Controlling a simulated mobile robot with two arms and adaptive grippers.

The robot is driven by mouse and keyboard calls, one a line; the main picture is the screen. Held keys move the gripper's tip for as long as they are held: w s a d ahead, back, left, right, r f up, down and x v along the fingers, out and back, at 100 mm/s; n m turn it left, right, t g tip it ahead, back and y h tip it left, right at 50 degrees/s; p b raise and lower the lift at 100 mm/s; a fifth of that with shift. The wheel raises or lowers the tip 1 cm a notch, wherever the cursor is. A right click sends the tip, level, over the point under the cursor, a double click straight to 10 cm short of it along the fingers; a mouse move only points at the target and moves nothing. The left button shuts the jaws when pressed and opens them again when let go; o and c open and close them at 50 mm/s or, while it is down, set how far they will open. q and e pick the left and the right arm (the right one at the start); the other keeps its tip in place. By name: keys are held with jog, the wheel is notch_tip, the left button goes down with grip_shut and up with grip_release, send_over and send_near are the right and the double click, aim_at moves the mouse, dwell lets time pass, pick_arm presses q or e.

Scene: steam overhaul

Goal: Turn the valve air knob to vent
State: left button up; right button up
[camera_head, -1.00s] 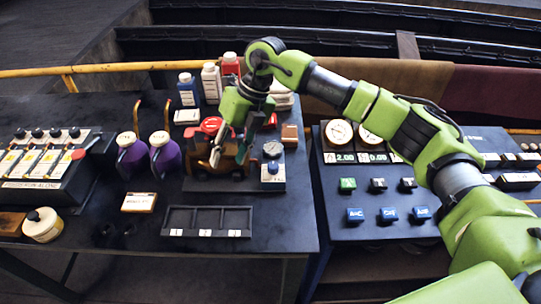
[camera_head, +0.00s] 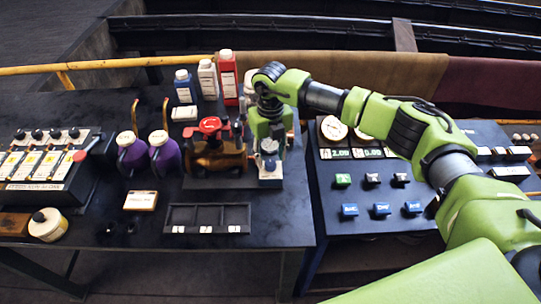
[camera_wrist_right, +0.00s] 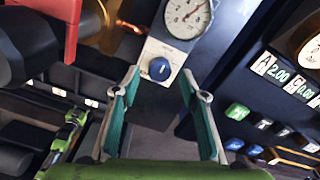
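The valve air knob is a blue knob (camera_head: 270,166) on a white plate below a round gauge, at the right of the valve block on the dark bench. The wrist view shows the blue knob (camera_wrist_right: 159,68) and gauge (camera_wrist_right: 187,17) clearly. I cannot read the plate's small marks. My right gripper (camera_wrist_right: 160,82) is open and empty, its two fingers spread on either side of the knob in that picture, with no contact visible. In the head view, my right gripper (camera_head: 269,144) hangs over the gauge and knob plate and hides most of the gauge. My left gripper is not in view.
The red-topped brass valve (camera_head: 212,150) stands just left of the knob plate. Bottles (camera_head: 228,78) stand behind, and purple jugs (camera_head: 165,155) at the left. An empty black tray (camera_head: 207,217) lies in front. The panel with buttons (camera_head: 350,210) is at the right.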

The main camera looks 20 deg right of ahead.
jog(key=shift+f, duration=1.05)
jog(key=c, duration=1.1)
